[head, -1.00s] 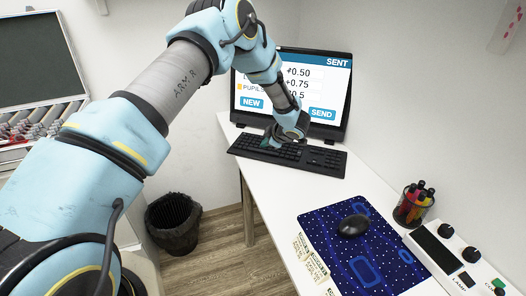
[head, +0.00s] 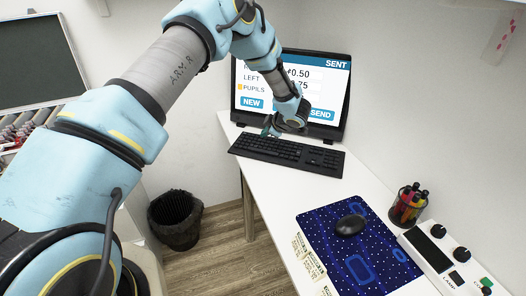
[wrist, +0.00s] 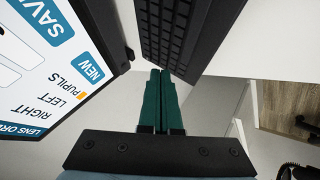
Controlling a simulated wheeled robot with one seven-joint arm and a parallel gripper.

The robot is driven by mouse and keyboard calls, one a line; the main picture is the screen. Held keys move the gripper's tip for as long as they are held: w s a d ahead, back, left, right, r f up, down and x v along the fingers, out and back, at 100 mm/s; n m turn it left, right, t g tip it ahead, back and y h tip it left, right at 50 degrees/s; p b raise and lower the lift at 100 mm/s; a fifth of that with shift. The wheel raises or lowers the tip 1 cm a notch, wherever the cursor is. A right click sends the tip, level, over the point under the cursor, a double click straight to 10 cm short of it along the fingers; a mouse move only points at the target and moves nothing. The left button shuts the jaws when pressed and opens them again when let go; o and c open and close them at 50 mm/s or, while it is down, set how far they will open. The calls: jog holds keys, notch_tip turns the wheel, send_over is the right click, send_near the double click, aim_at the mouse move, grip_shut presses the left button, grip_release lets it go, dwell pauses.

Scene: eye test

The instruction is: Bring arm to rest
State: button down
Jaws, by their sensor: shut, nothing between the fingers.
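My arm reaches from the lower left of the head view toward the monitor (head: 250,75) on the white desk (head: 290,190). My gripper (head: 270,128) is above the back left part of the keyboard (head: 300,155), in front of the monitor. In the wrist view its two green fingers (wrist: 160,75) are together with nothing between them. The monitor reads "SENT" at its top right, with NEW and SEND buttons below; my wrist hides part of its screen. The monitor (wrist: 60,70) and the keyboard (wrist: 170,30) lie close on either side of the fingertips in the wrist view.
A blue mat (head: 325,232) with a black mouse (head: 350,224) lies at the desk's front. A pen cup (head: 407,207) and a control box with knobs (head: 440,250) stand to its right. A black bin (head: 175,218) is on the floor at left.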

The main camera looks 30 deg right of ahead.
dwell(0.3)
jog(key=w+a+r+m+h, duration=0.2)
jog(key=w+a+r+m, duration=0.1)
jog(key=w+a+r, duration=0.4)
jog(key=s+a+r+m+g+h, duration=0.15)
jog(key=a+r+m, duration=0.25)
jog(key=a+r, duration=0.45)
jog(key=s+a+r+m+g+y, duration=0.1)
jog(key=s+a+m+g, duration=0.1)
jog(key=s+a, duration=1)
jog(key=s+a+r+m+g+y, duration=0.1)
jog(key=s+a+g, duration=0.3)
jog(key=s+a, duration=0.8)
jog(key=a+r+m, duration=0.1)
jog(key=a, duration=0.4)
jog(key=shift+a, duration=0.35)
